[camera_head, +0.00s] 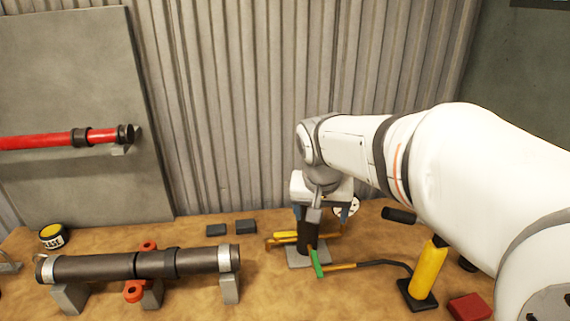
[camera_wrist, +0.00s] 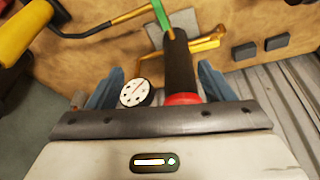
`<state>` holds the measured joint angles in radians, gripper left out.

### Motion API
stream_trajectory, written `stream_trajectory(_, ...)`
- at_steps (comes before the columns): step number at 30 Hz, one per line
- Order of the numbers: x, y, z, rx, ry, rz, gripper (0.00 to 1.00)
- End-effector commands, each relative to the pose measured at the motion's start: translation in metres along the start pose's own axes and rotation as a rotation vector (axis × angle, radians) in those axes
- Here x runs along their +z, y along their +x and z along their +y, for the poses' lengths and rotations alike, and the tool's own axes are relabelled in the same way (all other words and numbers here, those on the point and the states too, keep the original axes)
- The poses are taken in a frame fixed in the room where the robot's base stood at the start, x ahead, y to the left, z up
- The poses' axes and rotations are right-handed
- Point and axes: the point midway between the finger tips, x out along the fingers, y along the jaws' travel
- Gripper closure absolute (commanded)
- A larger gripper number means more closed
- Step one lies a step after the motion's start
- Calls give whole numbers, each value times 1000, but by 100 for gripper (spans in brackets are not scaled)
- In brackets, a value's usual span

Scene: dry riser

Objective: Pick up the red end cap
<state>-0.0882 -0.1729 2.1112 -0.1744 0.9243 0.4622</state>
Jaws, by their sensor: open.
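In the wrist view a red cap-like piece (camera_wrist: 182,98) sits at the near end of a black cylinder (camera_wrist: 180,65); its lower part is hidden by my gripper's body. In the head view the black cylinder (camera_head: 308,237) stands upright on a grey plate, and its red end is hidden behind my gripper. My gripper (camera_head: 325,211) is open above the cylinder. In the wrist view its blue fingers (camera_wrist: 160,88) stand apart, with the red piece between them, closer to the right finger. Contact cannot be told.
A green-handled yellow bar (camera_head: 317,262) is close in front. A yellow cylinder (camera_head: 428,268), a red block (camera_head: 470,307) and a clamped dark pipe (camera_head: 95,267) share the bench. Corrugated wall stands behind.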

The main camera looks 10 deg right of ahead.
Motion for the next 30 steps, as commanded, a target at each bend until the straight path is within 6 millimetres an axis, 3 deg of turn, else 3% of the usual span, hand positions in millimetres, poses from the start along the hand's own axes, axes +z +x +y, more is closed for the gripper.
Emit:
stream_trajectory(1,-25,-8,-10,11,36,16,21)
stream_trajectory(3,-50,-12,-20,23,88,37,15)
stream_trajectory(7,-77,-15,-31,34,153,65,14)
stream_trajectory(17,-86,17,-32,39,174,72,14)
stream_trajectory(24,-90,52,-31,38,174,71,14)
stream_trajectory(30,-91,63,-31,36,174,74,14)
